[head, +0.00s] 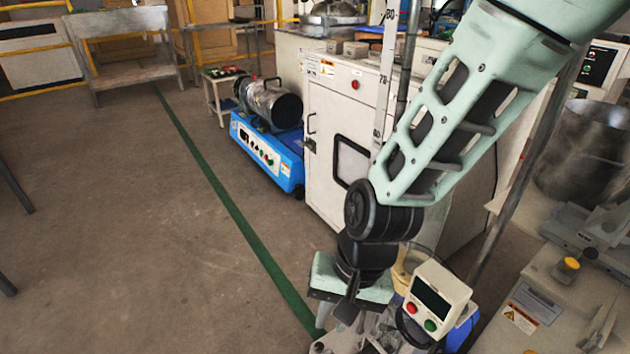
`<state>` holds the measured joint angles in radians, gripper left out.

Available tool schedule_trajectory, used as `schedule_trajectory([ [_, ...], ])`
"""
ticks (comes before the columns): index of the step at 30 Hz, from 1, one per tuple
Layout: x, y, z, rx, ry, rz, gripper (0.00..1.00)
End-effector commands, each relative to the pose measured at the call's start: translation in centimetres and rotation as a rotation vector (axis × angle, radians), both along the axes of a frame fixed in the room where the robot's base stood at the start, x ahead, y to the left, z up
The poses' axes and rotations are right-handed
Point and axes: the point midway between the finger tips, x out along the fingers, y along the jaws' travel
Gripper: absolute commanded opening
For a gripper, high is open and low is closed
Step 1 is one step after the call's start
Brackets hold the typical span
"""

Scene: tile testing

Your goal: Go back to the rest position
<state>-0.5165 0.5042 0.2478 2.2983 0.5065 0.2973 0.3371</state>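My arm comes down from the top right of the head view, and its black wrist leads to my gripper (347,312) low in the middle of the picture. The gripper has a pale green body with dark fingers pointing down. It is just left of a beige control box (439,298) with a dark screen and red and green buttons. I cannot tell whether the fingers are open or shut, or whether they touch anything below. Metal parts (345,342) under the fingers are cut off by the bottom edge.
A beige cabinet (327,114) stands behind my arm. A blue machine (266,156) with a metal cylinder is left of it. A bench at the right holds a metal pot (585,150) and a yellow knob (569,266). Brown floor (130,230) with a green line is open at left.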

Motion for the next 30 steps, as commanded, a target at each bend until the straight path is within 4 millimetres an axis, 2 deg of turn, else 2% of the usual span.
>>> schedule_trajectory([
  [1, -0.7, -0.7, 2.2, 0.008, -0.027, 0.075, 0.20],
  [6, -3.5, -4.0, 7.2, -0.010, -0.101, 0.344, 0.20],
  [12, -6.0, -7.7, 10.5, -0.069, -0.169, 0.565, 0.20],
  [19, -8.2, -11.5, 12.6, -0.157, -0.225, 0.749, 0.20],
  [21, -8.1, -11.4, 14.6, -0.156, -0.219, 0.751, 0.20],
  [26, -8.1, -11.3, 17.6, -0.154, -0.218, 0.748, 0.20],
  [30, -8.1, -11.3, 21.0, -0.153, -0.219, 0.747, 0.20],
])
